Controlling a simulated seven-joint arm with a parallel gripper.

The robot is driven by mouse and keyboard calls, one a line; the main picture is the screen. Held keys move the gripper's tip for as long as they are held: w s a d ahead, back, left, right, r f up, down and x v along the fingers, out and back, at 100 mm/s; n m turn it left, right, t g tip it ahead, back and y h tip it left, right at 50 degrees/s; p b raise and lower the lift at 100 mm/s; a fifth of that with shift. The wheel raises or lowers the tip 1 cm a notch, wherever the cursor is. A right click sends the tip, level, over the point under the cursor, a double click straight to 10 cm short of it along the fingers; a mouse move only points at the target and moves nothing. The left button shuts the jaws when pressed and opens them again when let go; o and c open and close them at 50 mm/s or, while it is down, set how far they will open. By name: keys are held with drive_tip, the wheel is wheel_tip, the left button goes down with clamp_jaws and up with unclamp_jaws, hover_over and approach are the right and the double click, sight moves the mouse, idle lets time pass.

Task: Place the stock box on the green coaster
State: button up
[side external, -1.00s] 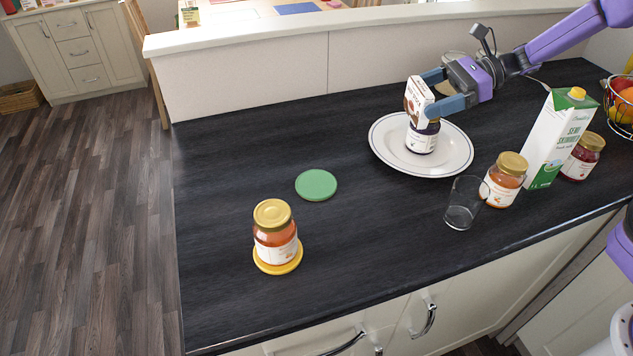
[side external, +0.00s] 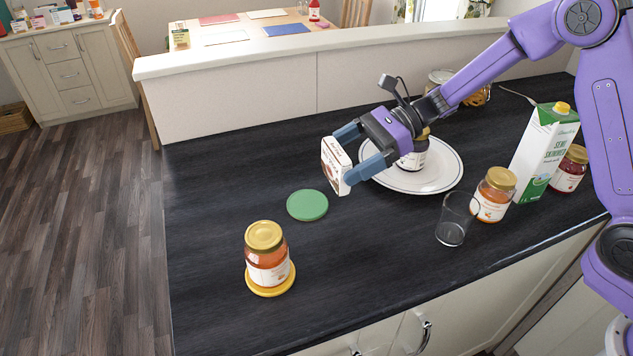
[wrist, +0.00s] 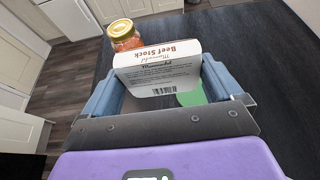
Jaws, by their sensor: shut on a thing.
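My gripper (side external: 354,154) is shut on the stock box (side external: 334,165), a small white carton with brown print. The box is held in the air, a little right of and above the green coaster (side external: 307,205). The green coaster lies bare on the dark worktop. In the wrist view it is partly hidden behind the box, with its green edge (wrist: 193,98) showing at the lower right.
An orange jar (side external: 267,252) stands on a yellow coaster (side external: 270,290) left of the green one. A plate (side external: 440,181) with a dark jar (side external: 414,158) is behind my gripper. A glass (side external: 455,220), another orange jar (side external: 494,193) and a milk carton (side external: 541,150) stand right.

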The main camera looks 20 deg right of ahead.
drive_tip(key=w+a+f, duration=0.1)
drive_tip(key=f, duration=0.1)
drive_tip(key=w+a+f, duration=0.1)
drive_tip(key=w+f, duration=0.1)
drive_tip(key=w+a+f, duration=0.1)
drive_tip(key=w+f, duration=0.1)
drive_tip(key=shift+w+a+f, duration=0.2)
drive_tip(key=shift+w, duration=0.05)
drive_tip(key=shift+w+a+f, duration=0.1)
drive_tip(key=shift+w+f, duration=0.05)
drive_tip(key=shift+f, duration=1.55)
drive_tip(key=shift+f, duration=0.1)
drive_tip(key=o, duration=0.7)
drive_tip(key=shift+c, duration=0.2)
drive_tip(key=shift+o, duration=0.4)
drive_tip(key=v, duration=1.2)
